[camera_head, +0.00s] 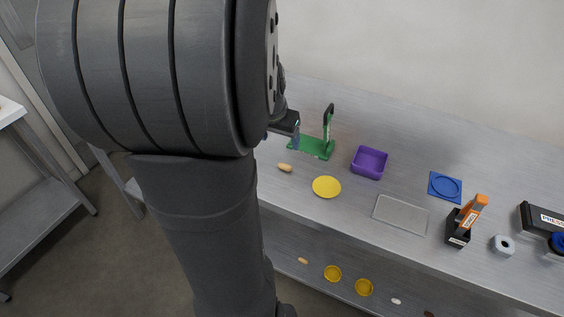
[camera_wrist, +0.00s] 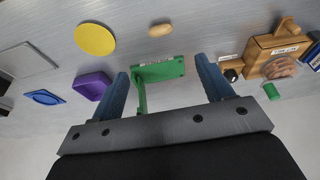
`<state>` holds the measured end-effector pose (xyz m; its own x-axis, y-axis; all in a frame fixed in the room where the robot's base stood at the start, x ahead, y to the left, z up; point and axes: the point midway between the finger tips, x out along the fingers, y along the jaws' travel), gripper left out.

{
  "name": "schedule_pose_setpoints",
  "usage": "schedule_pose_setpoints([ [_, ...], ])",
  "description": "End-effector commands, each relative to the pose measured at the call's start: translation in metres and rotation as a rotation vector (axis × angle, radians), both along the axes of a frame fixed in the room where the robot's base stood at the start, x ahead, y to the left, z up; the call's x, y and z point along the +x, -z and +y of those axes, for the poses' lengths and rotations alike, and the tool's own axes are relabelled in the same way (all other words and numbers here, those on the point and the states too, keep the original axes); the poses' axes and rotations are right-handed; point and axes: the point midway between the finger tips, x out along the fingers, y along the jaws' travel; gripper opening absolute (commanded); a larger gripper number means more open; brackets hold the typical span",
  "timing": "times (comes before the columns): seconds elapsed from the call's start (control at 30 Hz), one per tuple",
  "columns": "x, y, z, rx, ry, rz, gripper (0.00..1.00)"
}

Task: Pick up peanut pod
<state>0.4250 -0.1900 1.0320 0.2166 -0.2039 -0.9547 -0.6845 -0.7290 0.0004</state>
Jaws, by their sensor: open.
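The peanut pod (camera_head: 285,167) is a small tan oval lying on the metal table, left of the yellow plate. It also shows in the wrist view (camera_wrist: 160,30) at the top middle, beyond my fingertips and apart from them. My gripper (camera_wrist: 165,72) is open and empty, its two blue fingers spread wide, with the green stand between them in the picture. In the head view my arm hides most of my gripper, and only part of it (camera_head: 296,135) shows near the green stand.
A green stand (camera_head: 311,147) with an upright post is close to my gripper. A yellow plate (camera_head: 326,187), purple bin (camera_head: 369,162), grey tray (camera_head: 400,214) and blue mat (camera_head: 445,187) lie to the right. A wooden box (camera_wrist: 272,55) stands at the wrist view's right. Bare table surrounds the pod.

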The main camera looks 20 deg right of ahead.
Motion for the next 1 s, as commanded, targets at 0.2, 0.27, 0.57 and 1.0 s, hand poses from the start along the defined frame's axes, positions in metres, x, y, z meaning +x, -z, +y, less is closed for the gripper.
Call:
schedule_pose_setpoints([
  [0.2, 0.009, 0.043, -0.009, 0.002, 0.0, 0.005, 0.73],
  [0.27, 0.011, 0.053, -0.011, 0.002, 0.001, 0.005, 0.73],
  [0.57, 0.019, 0.085, -0.018, 0.002, 0.001, 0.002, 0.73],
  [1.0, 0.028, 0.127, -0.024, 0.004, 0.001, 0.005, 0.73],
])
